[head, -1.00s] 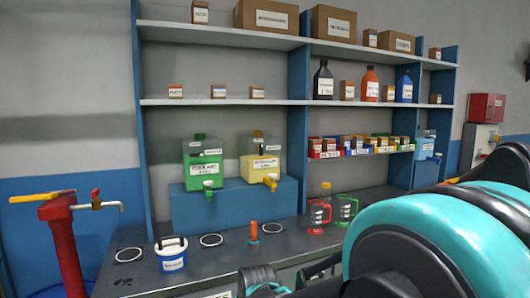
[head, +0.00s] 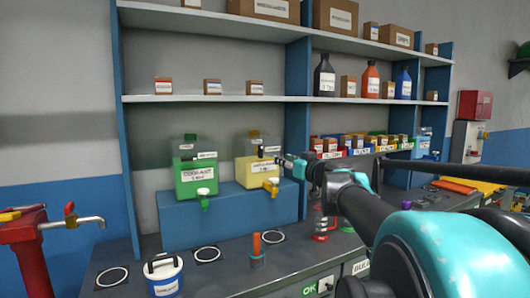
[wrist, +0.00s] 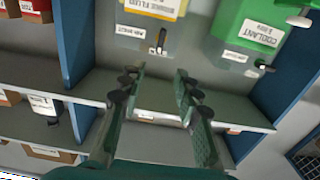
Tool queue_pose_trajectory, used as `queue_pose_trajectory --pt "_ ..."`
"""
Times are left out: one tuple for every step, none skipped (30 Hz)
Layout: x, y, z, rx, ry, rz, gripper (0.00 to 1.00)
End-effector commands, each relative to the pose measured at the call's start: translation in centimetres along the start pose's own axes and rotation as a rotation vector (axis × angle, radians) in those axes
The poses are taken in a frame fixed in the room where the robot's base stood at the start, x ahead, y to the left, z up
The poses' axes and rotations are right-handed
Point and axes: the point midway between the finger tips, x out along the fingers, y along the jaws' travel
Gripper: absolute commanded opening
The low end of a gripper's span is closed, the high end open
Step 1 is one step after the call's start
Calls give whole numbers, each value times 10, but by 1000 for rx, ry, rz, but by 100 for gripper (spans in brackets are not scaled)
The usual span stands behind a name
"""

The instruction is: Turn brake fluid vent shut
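The brake fluid tank is a yellow container with a clear top (head: 258,172) on the blue step, with a yellow tap (head: 271,186) at its front. It shows upside down at the top of the wrist view (wrist: 150,8). A small vent lever (wrist: 160,40) stands on its clear part beside a white label (wrist: 131,31). My gripper (wrist: 156,74) is open and empty, its two fingers apart and pointing towards the vent lever without visible contact. In the head view my gripper (head: 284,161) is at the tank's right edge and partly covers its label.
The green coolant tank (head: 195,178) stands left of the yellow one and has its own vent lever (wrist: 262,66). A blue shelf upright (head: 298,95) is close to my gripper. A shelf (head: 210,98) runs above the tanks.

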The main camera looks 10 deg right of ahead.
Motion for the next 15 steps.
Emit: queue_pose_trajectory --pt "3 0 -1 -1 2 -1 33" --pt "6 0 -1 -1 2 -1 33" --pt "10 0 -1 -1 1 -2 33" --pt "13 0 -1 -1 1 -2 33" --pt "18 0 -1 -1 1 -2 33" --pt "24 -1 -1 -1 1 -4 33" --pt "29 -1 0 0 1 -5 33" --pt "34 -1 0 0 1 -4 33" --pt "41 -1 0 0 1 -4 33" --pt "46 -1 0 0 0 -5 33" --pt "51 -1 0 0 0 -5 33" --pt "58 -1 0 0 0 -4 33" --pt "64 -2 0 0 0 -5 33" --pt "69 -1 0 0 0 -5 33" --pt "76 -1 0 0 0 -4 33"
